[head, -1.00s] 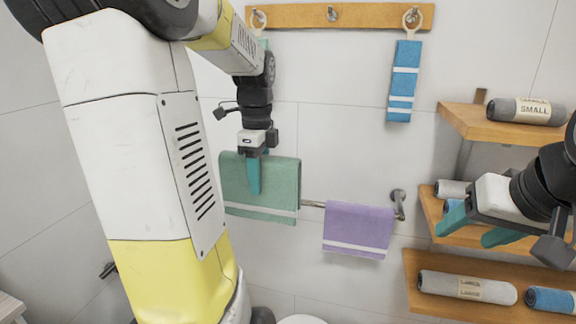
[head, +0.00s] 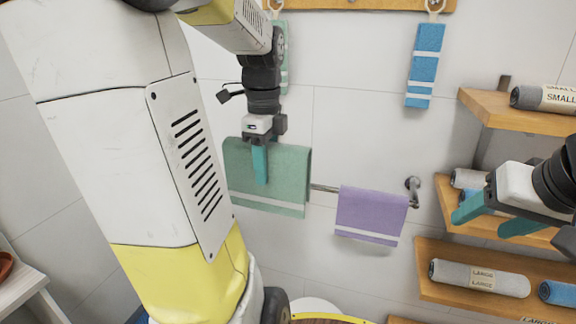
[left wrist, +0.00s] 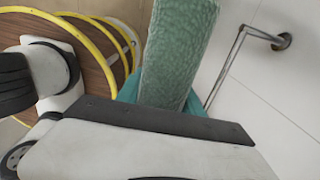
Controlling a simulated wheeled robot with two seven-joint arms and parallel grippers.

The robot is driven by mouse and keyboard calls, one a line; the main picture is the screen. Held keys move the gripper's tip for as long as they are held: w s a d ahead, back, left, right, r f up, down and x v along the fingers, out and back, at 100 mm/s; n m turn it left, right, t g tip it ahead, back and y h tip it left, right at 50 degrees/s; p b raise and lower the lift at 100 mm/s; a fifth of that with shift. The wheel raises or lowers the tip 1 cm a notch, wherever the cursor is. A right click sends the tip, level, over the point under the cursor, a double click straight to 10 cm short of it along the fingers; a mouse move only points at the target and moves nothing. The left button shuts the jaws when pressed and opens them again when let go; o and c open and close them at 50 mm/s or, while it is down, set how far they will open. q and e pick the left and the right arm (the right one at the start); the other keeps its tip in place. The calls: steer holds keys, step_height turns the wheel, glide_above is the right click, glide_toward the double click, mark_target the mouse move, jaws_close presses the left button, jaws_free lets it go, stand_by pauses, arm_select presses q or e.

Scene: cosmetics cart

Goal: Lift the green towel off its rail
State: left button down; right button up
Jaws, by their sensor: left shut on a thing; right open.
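The green towel (head: 288,172) hangs over the left part of the metal wall rail (head: 325,188), with a pale stripe near its lower edge. My left gripper (head: 260,165) comes down from above and is shut on the towel's upper part. In the left wrist view the green towel (left wrist: 180,50) rises between the teal fingertips, with the rail (left wrist: 228,60) beside it. The towel's left side is partly hidden behind my arm. My right gripper (head: 490,218) is open and empty in front of the shelves at the right.
A purple towel (head: 370,212) hangs on the same rail to the right. A blue towel (head: 425,65) hangs from the wooden hook board (head: 360,3) above. Wooden shelves (head: 520,112) with rolled towels stand at the right. The wall between is clear.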

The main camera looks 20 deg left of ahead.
arm_select(q)
steer(key=s+d, duration=0.5)
steer(key=s, duration=0.3)
steer(key=shift+s+d, duration=0.15)
steer(key=shift+d, duration=0.1)
stand_by(0.4)
